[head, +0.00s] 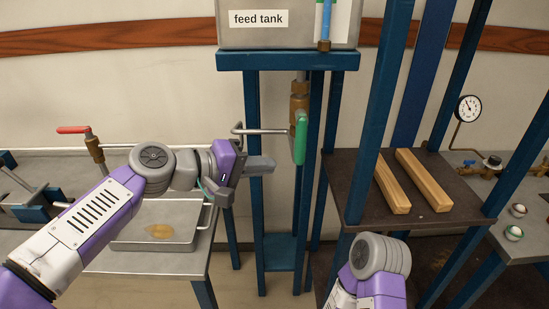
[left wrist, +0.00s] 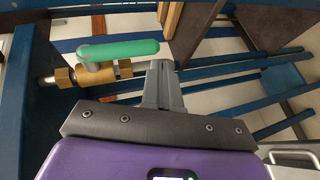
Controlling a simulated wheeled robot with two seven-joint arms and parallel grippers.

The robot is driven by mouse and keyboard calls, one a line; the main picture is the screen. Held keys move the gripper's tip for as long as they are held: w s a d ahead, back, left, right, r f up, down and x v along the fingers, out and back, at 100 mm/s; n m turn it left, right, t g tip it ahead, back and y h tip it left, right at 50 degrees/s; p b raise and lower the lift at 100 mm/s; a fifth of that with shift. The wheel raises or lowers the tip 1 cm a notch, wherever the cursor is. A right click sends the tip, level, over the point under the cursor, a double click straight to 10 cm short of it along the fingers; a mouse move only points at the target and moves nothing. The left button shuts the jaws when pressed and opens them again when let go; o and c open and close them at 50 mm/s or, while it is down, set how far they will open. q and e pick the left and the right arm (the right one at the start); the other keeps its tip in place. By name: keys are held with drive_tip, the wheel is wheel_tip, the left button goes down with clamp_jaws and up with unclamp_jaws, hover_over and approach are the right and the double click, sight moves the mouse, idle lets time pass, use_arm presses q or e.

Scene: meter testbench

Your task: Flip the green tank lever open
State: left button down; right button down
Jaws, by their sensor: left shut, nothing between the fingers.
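The green tank lever (head: 301,138) hangs upright beside the brass valve (head: 299,95) under the feed tank (head: 290,35). In the left wrist view the green lever (left wrist: 118,50) lies across the brass valve body (left wrist: 95,73), its free end close to my fingertips. My left gripper (head: 268,164) is shut and empty, just left of the lever's lower end in the head view. In the left wrist view its fingers (left wrist: 160,72) are together; I cannot tell whether they touch the lever. Of my right arm only links show at the bottom; its gripper is out of view.
The blue stand (head: 253,120) frames the valve. A red-handled valve (head: 74,130) and a metal tray (head: 160,220) stand at the left. Two wooden bars (head: 424,180) lie on a dark shelf (head: 352,190) at the right. A gauge (head: 468,108) stands farther right.

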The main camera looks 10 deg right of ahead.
use_arm(q)
drive_tip(key=s+a, duration=0.2)
drive_tip(key=a, duration=0.7)
drive_tip(key=shift+s, duration=0.3)
